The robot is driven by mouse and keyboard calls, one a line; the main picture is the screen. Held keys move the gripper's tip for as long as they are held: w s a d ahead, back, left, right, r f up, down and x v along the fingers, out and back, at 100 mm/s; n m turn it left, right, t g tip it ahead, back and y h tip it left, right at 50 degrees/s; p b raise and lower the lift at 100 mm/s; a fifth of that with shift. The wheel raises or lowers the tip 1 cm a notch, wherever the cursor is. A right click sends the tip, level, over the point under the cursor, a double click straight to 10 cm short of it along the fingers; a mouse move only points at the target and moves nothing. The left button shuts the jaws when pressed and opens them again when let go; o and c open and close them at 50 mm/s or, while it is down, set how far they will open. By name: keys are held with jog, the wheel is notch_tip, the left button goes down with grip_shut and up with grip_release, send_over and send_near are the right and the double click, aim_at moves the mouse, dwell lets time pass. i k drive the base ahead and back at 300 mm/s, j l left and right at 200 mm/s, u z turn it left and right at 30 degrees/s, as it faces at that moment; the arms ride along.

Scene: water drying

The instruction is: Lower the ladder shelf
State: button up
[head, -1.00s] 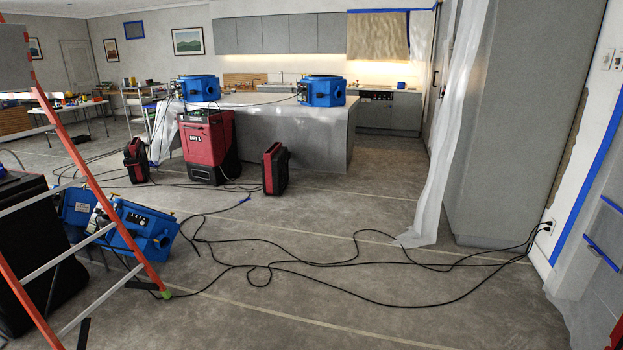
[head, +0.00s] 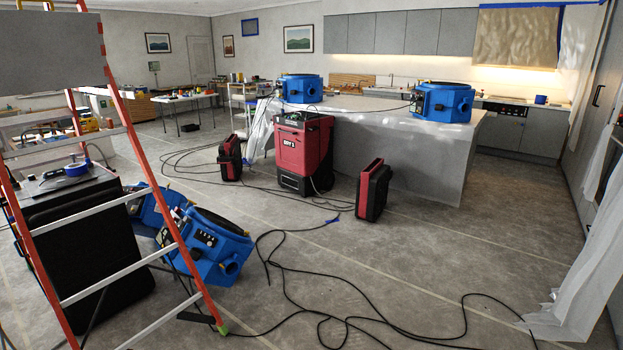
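An orange-red ladder (head: 143,150) with pale metal rungs stands open at the left of the head view. Its grey shelf (head: 50,49) shows at the top left as a flat panel facing me, partly cut off by the picture's left edge. A yellow item sits at the panel's top edge. The ladder's front foot with a green tip rests on the floor. My gripper is not in view.
Blue air movers (head: 215,246) and a black case (head: 85,240) stand behind the ladder. Black cables (head: 345,318) cross the floor ahead. A red dehumidifier (head: 303,150) stands before the grey island (head: 430,165). Plastic sheeting (head: 580,290) hangs at right.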

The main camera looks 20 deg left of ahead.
aim_at(44, 51)
jog(key=i+j+u, duration=0.25)
jog(key=i, duration=0.3)
jog(key=i+u, duration=0.3)
jog(key=i, duration=0.3)
jog(key=i+l+u, duration=0.25)
jog(key=i, duration=0.3)
jog(key=i+l+u, duration=0.1)
jog(key=i+u, duration=0.2)
jog(key=i, duration=0.3)
